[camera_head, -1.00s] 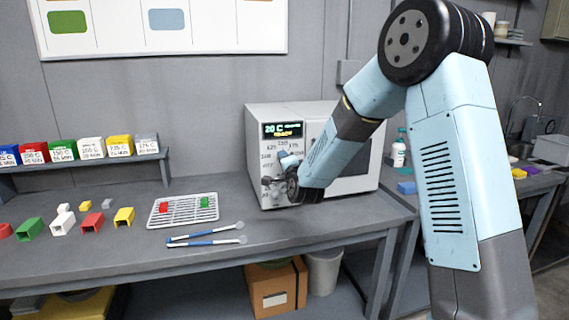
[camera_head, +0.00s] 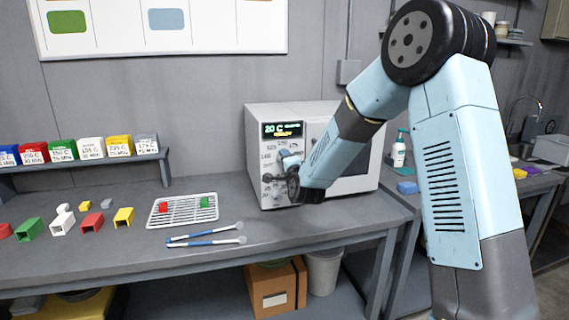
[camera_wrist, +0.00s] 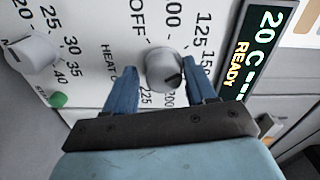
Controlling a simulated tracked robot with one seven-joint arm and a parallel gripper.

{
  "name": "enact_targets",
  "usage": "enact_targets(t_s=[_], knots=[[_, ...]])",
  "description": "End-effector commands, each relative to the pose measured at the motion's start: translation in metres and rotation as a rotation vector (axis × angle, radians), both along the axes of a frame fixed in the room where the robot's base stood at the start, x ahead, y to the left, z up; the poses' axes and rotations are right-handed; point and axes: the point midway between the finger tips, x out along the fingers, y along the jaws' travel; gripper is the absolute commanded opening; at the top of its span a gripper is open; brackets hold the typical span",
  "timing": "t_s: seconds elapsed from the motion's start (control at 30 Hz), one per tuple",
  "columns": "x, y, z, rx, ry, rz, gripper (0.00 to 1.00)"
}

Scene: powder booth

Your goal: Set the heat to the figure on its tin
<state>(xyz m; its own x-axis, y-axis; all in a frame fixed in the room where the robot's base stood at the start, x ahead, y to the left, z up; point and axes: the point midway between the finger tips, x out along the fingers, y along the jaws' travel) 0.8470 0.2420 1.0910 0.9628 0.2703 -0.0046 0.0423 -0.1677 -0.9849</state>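The oven (camera_head: 350,180) stands on the bench with its control panel on the left. My gripper (camera_wrist: 160,80) is at that panel, its blue fingers on either side of the grey heat knob (camera_wrist: 164,68). A gap shows on the left; contact on the right is unclear. The knob's dark mark points lower right, between 150 and 200, where the right finger hides the scale. The display (camera_wrist: 257,50) reads 20 C and READY. Coloured tins with Celsius labels stand on the shelf, including a red tin (camera_head: 35,153) and a green tin (camera_head: 63,150); their small print is hard to read.
A wire rack (camera_head: 170,220) holds a red and a green piece. Blue-handled tools (camera_head: 205,238) lie in front of it. Several coloured hollow pieces lie at left, including a white one (camera_head: 62,224). A second knob (camera_wrist: 33,52) sits beside the heat knob.

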Motion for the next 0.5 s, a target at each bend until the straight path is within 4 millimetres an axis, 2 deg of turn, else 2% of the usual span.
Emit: enact_targets(t_s=[0.1, 0.37, 0.5], knots=[[0.0, 0.001, 0.001, 0.0, -0.002, 0.002, 0.66], [-0.002, 0.002, 0.002, 0.0, -0.003, 0.005, 0.66], [-0.014, -0.001, 0.002, 0.0, -0.003, 0.005, 0.66]])
